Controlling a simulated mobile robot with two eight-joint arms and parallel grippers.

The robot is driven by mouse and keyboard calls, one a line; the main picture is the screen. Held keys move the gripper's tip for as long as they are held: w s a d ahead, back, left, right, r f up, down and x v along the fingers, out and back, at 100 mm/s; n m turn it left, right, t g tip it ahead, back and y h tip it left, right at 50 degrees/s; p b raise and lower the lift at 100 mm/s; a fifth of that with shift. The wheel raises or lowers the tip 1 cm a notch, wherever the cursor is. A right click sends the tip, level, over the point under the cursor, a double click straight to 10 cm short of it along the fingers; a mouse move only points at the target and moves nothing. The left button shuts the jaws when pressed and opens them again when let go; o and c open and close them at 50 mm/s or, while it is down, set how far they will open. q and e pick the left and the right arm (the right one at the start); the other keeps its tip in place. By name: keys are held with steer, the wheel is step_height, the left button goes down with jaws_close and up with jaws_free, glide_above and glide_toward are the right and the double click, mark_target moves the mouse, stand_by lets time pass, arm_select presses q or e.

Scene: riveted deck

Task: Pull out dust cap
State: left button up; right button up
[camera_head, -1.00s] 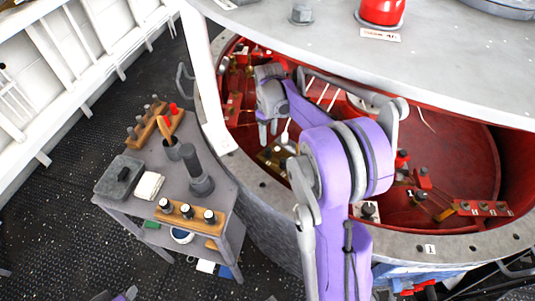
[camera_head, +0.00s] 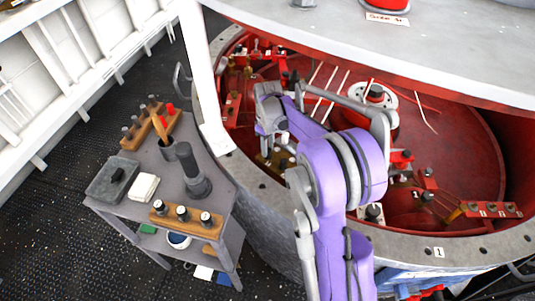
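My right arm reaches over the rim into the round red-lined well (camera_head: 470,150). My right gripper (camera_head: 274,143) points down inside the well, at its left side. A small dark-topped, pale fitting (camera_head: 283,138) shows at its fingers; it may be the dust cap, but its shape is too small to tell. I cannot tell whether the fingers touch or hold it. A brass-coloured block (camera_head: 265,160) lies just below the gripper, partly hidden by my arm. My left gripper is out of view.
A grey cart (camera_head: 150,212) at the left bears a wooden rack (camera_head: 187,215) with several dark plugs, a grey box (camera_head: 112,180) and a white cloth (camera_head: 144,187). A white post (camera_head: 203,80) and a grey deck plate (camera_head: 440,45) border the well.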

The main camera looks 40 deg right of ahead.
jaws_close()
steer(key=shift+r, duration=0.2)
steer(key=shift+r+p, duration=1)
steer(key=shift+r, duration=0.85)
